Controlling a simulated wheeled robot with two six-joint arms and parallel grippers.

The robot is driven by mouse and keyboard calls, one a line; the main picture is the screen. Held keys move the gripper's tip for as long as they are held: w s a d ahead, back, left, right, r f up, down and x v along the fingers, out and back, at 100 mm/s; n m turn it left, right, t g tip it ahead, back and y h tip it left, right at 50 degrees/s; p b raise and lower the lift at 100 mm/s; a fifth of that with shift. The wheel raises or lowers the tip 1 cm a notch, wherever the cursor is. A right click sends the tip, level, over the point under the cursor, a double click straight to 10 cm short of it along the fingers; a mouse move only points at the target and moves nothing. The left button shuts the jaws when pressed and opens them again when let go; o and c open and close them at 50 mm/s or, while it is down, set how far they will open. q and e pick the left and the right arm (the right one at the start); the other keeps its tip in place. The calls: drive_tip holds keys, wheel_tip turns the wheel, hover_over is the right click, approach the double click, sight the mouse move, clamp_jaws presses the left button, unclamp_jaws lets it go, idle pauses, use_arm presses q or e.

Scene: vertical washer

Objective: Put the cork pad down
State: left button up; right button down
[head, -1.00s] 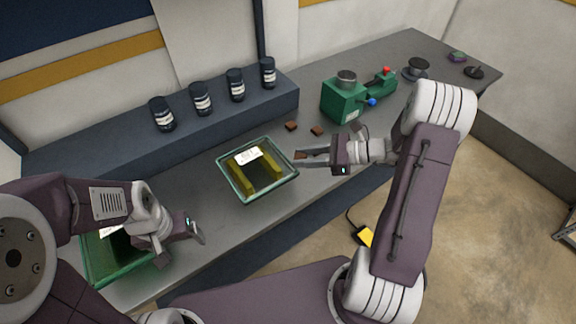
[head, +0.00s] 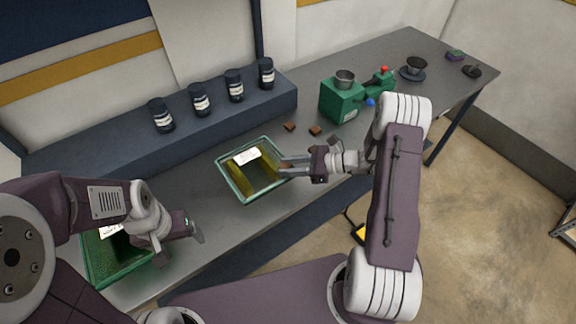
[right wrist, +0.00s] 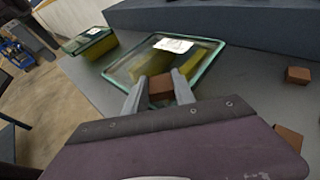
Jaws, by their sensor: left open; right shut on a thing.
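The cork pad (right wrist: 160,87), a small brown block, sits between the fingertips of my right gripper (right wrist: 158,92) in the right wrist view. In the head view my right gripper (head: 284,166) is shut on it, with its fingertips at the right rim of the middle green-rimmed bin (head: 224,174). The pad is hard to make out there. That bin has yellow inner walls and a white label, and lies just ahead of the pad in the right wrist view. My left gripper (head: 198,233) is open and empty over the front-left table area, next to a second green bin (head: 93,270).
Two loose brown blocks (head: 289,126) (head: 315,130) lie behind the right gripper. A green machine (head: 342,100) with a metal cup stands further right. Several dark jars (head: 234,86) stand on a raised shelf (head: 130,150) at the back. Bare table lies between the bins.

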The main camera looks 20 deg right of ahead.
drive_tip(key=shift+f, duration=0.2)
drive_tip(key=c, duration=1)
unclamp_jaws()
drive_tip(key=shift+s, duration=0.1)
drive_tip(key=shift+c, duration=0.2)
